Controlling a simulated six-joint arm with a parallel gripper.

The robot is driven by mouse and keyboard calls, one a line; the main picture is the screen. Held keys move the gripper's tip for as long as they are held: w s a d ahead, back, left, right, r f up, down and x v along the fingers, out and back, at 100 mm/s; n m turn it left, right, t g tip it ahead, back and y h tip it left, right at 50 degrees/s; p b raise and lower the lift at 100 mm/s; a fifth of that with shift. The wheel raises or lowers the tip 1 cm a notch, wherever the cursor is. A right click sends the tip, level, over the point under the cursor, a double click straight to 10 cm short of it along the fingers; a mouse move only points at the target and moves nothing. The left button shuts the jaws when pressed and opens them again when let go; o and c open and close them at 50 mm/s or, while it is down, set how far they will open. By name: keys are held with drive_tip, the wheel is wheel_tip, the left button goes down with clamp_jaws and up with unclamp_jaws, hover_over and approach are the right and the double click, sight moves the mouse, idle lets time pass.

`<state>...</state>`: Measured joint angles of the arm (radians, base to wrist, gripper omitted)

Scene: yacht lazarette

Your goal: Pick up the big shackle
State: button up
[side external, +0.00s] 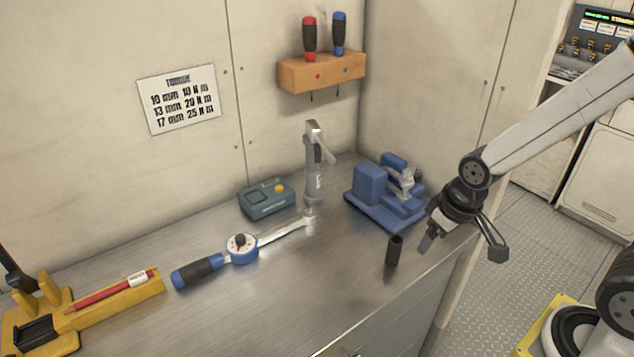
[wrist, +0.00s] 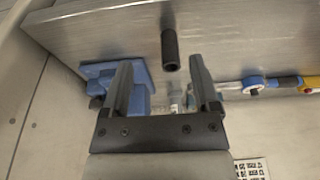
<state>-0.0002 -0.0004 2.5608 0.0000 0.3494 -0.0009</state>
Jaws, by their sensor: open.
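I cannot make out a shackle in either view. A small silvery metal piece (side external: 406,181) sits at the blue vise-like fixture (side external: 370,184), but its shape is too small to name. My gripper (side external: 462,244) is open and empty, its fingers apart, near the right edge of the steel bench. In the wrist view my gripper (wrist: 160,64) shows both fingers with nothing held between them. A dark upright cylinder (side external: 394,251), like a deep socket, stands on the bench left of the gripper. It also shows in the wrist view (wrist: 169,50), beyond the fingertips.
A torque wrench (side external: 200,270) lies along the steel bench (side external: 270,315). A grey upright tool (side external: 313,170), a teal box (side external: 267,200) and a yellow holder (side external: 130,296) with a red pencil stand around it. A wooden rack (side external: 322,73) holds two screwdrivers. The front middle is clear.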

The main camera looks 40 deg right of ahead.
wheel_tip(320, 180, up, 5)
drive_tip(key=n+g, duration=0.2)
drive_tip(key=n, duration=2.1)
hover_over(407, 176)
drive_tip(key=shift+a, duration=0.25)
drive_tip(key=shift+w+d+r+n+g, duration=0.15)
drive_tip(key=shift+w+d+n+g, duration=0.2)
drive_tip(key=shift+n, duration=0.35)
drive_tip(key=shift+f, duration=1.3)
drive_tip(key=shift+s+d+f, duration=0.1)
drive_tip(key=shift+f, duration=1.2)
drive_tip(key=shift+d+f, duration=0.1)
drive_tip(key=shift+f, duration=1.2)
